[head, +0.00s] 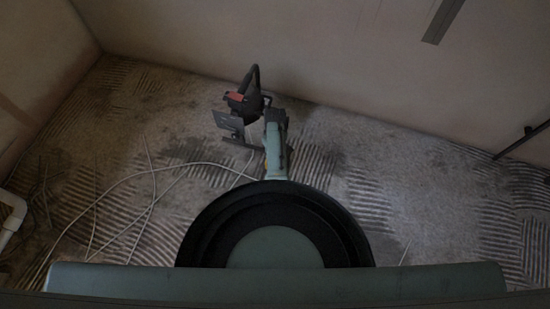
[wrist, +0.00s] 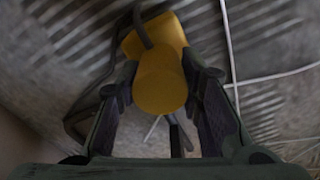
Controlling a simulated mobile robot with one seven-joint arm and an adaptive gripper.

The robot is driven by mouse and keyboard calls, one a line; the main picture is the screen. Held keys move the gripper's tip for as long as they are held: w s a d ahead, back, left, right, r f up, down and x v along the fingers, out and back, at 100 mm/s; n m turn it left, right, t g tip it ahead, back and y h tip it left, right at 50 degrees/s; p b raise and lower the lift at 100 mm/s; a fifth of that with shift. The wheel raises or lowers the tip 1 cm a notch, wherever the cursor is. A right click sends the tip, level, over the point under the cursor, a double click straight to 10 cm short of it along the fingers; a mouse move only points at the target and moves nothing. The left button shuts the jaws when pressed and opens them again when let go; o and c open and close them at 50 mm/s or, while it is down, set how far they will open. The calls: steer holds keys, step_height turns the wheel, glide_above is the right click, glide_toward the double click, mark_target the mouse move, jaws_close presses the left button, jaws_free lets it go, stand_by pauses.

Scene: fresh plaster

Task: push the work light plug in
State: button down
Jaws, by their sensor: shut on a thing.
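In the wrist view, my gripper (wrist: 160,78) is shut on a yellow plug (wrist: 160,88), whose round end faces the camera between the two dark fingers. A yellow block (wrist: 131,43) lies just beyond it, and I cannot tell whether the two are joined or only overlap. A dark cable passes over the yellow parts. In the head view, my gripper (head: 275,118) points away from me, just right of a dark device (head: 247,103) with an orange-red part, possibly the work light. The plug is hidden there, and no socket can be made out clearly.
A flat grey plate (head: 228,121) stands at the dark device's left. A pale thin cable (head: 130,177) loops over the ridged floor (head: 385,200). A white pipe (head: 12,216) is at far left. Plaster walls close the back. Floor to the right is mostly clear.

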steer(key=shift+s+f, duration=0.1)
steer(key=shift+f, duration=0.55)
steer(key=c, duration=1.1)
jaws_free()
step_height(320, 180, up, 8)
steer(key=shift+f, duration=0.25)
